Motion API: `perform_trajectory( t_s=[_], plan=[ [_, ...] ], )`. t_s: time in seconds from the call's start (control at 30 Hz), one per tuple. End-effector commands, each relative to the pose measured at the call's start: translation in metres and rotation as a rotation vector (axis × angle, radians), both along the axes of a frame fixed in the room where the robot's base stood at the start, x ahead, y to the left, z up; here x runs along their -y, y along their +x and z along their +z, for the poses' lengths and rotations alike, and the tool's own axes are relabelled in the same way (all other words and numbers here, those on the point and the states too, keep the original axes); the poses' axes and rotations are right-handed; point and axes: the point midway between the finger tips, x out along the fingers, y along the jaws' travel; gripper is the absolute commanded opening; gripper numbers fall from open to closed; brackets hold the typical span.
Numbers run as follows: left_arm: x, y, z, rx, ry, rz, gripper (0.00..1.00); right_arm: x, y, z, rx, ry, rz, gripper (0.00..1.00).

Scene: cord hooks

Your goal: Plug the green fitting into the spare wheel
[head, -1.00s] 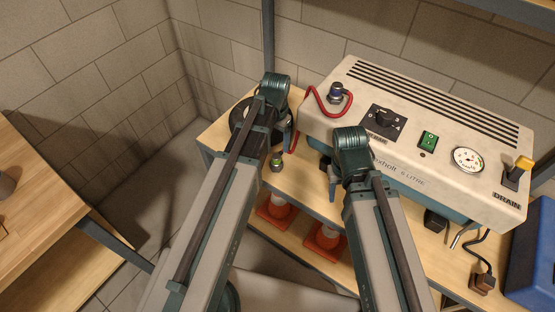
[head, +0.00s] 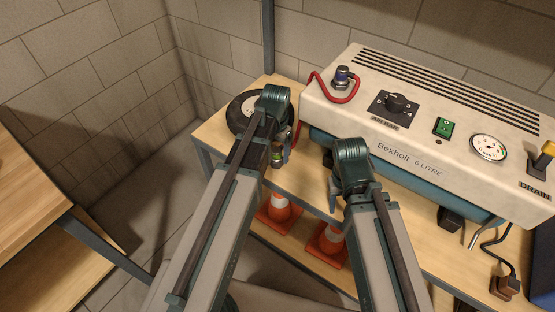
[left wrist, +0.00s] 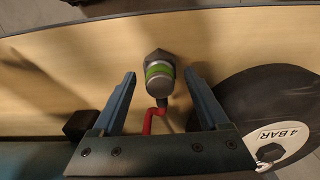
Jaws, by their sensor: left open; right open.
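The green fitting (head: 277,155), a metal piece with a green band on a red hose, is at the front left edge of the shelf. In the left wrist view the fitting (left wrist: 159,72) is between my left gripper's two fingers, with gaps on both sides. My left gripper (left wrist: 161,78) is open around it. The spare wheel (head: 239,110), a black tyre, lies behind my left arm, which hides part of it. In the left wrist view the wheel (left wrist: 270,95) is at the right, with a white "4 BAR" hub. My right gripper (head: 332,192) is open and empty before the compressor.
The cream compressor (head: 420,165) fills the right of the wooden shelf (head: 215,130), with the red hose (head: 335,98) attached to its top. Orange cones (head: 328,245) stand on the lower shelf. A brick wall is behind. A blue case (head: 545,270) is at the far right.

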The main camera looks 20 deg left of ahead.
Motion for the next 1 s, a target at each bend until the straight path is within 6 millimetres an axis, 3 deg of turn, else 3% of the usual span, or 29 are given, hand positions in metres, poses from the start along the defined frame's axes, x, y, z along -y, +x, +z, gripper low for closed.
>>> perform_trajectory(
  t_s=[0.9,1.0],
  plan=[
    [0.0000,0.0000,0.0001,0.000,0.000,0.000,0.78,0.0000,0.0000,0.0001,0.000,0.000,0.000,0.50],
    [0.0000,0.0000,0.0001,0.000,0.000,0.000,0.63,0.0000,0.0000,0.0001,0.000,0.000,0.000,0.50]
  ],
)
